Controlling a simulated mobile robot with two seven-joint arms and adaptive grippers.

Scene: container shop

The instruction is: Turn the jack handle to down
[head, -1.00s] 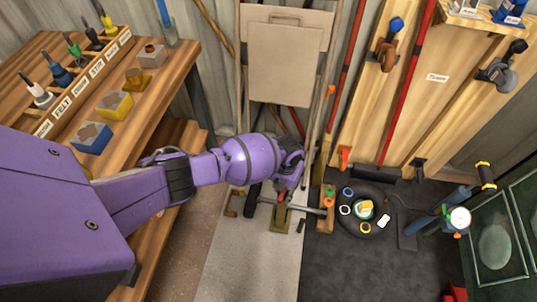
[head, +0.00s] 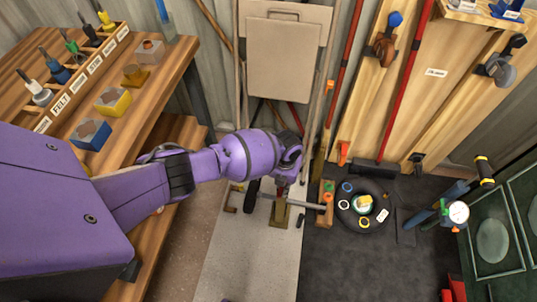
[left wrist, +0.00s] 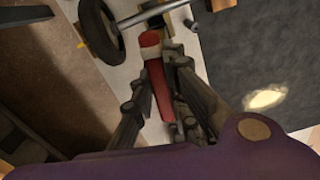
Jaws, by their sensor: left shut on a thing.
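The jack handle (left wrist: 158,88) is a red bar with a pale band near its far end. It lies between the dark fingers of my left gripper (left wrist: 160,80) in the left wrist view, and the gripper is shut on it. In the head view my left gripper (head: 284,180) is above the jack (head: 281,211), and the purple wrist and fingers hide most of the handle. The jack's bar runs sideways, with a black wheel (head: 251,196) at its left end. The wheel also shows in the left wrist view (left wrist: 101,30). My right gripper is not in view.
A wooden workbench (head: 160,72) with tools and coloured blocks stands at the left. A black round tray (head: 345,215) with coloured rings lies right of the jack. Beige boards (head: 287,62) and long poles lean behind. Dark mat (head: 390,270) is clear at the front right.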

